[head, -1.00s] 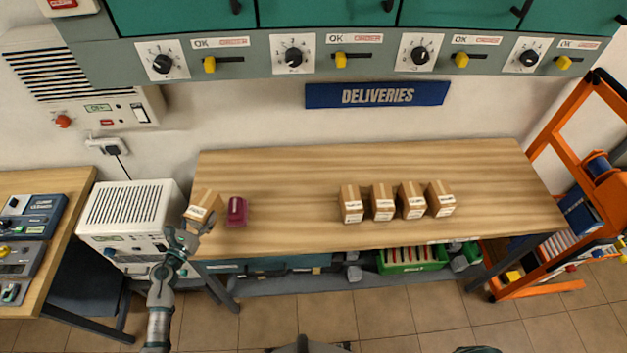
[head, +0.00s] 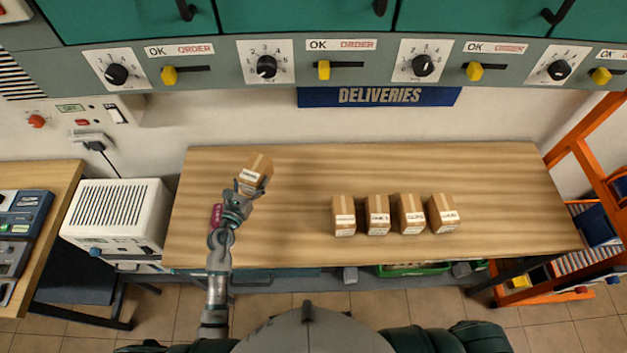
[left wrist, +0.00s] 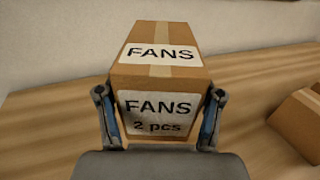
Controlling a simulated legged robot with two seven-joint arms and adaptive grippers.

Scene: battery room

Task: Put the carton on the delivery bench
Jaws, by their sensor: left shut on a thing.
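My left gripper (head: 250,187) is shut on a brown carton (head: 257,169) over the left part of the wooden delivery bench (head: 300,260). In the left wrist view the carton (left wrist: 160,75) is upright between the two fingers (left wrist: 160,120), with white labels reading "FANS" and "FANS 2 pcs". Whether its base touches the bench top cannot be told. A blue "DELIVERIES" sign (head: 379,96) hangs on the wall behind the bench. My right gripper is not in view.
Several similar cartons (head: 378,215) stand in a row right of centre on the bench. A dark red object (head: 216,215) lies partly behind my left arm. A white machine (head: 115,218) stands left of the bench, an orange rack (head: 600,170) right. The bench between held carton and row is clear.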

